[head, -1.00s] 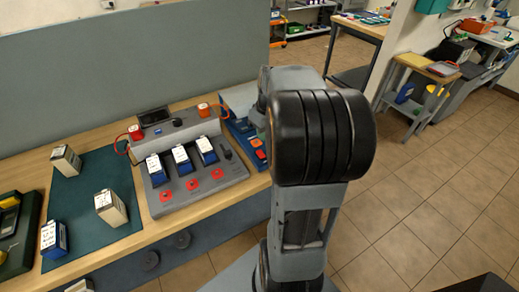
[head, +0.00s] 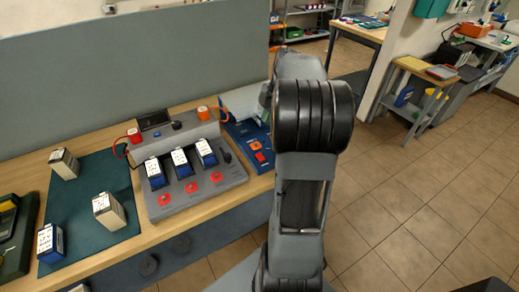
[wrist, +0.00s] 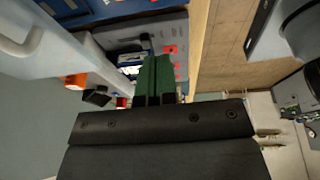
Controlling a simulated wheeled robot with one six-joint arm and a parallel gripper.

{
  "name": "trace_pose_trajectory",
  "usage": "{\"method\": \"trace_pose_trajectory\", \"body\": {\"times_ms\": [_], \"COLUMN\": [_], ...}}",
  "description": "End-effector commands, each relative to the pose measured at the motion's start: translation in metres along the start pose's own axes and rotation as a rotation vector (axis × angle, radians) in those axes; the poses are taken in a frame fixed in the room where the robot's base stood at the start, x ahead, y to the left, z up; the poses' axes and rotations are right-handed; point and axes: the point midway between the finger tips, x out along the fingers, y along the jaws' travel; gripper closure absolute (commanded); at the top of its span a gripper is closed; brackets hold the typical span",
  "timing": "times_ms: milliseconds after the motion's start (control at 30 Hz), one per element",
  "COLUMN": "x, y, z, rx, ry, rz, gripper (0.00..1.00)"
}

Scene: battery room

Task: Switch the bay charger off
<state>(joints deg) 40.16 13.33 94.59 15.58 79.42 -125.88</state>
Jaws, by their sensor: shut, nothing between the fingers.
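The bay charger (head: 209,196) is a grey sloped unit on the wooden bench, with several red buttons along its front and blue battery packs (head: 180,163) in its bays. A black knob-like part (head: 225,155) is at its right side. It also shows in the wrist view as a grey panel with red buttons (wrist: 180,68), partly hidden behind my fingers. My gripper (wrist: 154,62) has dark green fingers, shut together and empty, pointing toward the charger; I cannot tell if they touch it.
A blue unit with orange buttons (head: 258,156) stands right of the charger. Red and orange plugs (head: 203,112) sit on the charger's rear block. A dark green mat (head: 85,215) with loose batteries lies to the left. A grey partition (head: 130,70) closes the bench's back.

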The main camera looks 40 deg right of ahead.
Motion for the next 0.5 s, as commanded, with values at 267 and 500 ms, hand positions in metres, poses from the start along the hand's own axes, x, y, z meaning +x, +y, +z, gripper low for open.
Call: {"method": "trace_pose_trajectory", "body": {"times_ms": [267, 500], "x": [0.0, 0.014], "y": [0.0, 0.0], "z": [0.0, 0.0], "rx": [-0.002, -0.001], "ry": [-0.001, 0.001], "rz": [0.0, -0.002], "gripper": [1.0, 1.0]}}
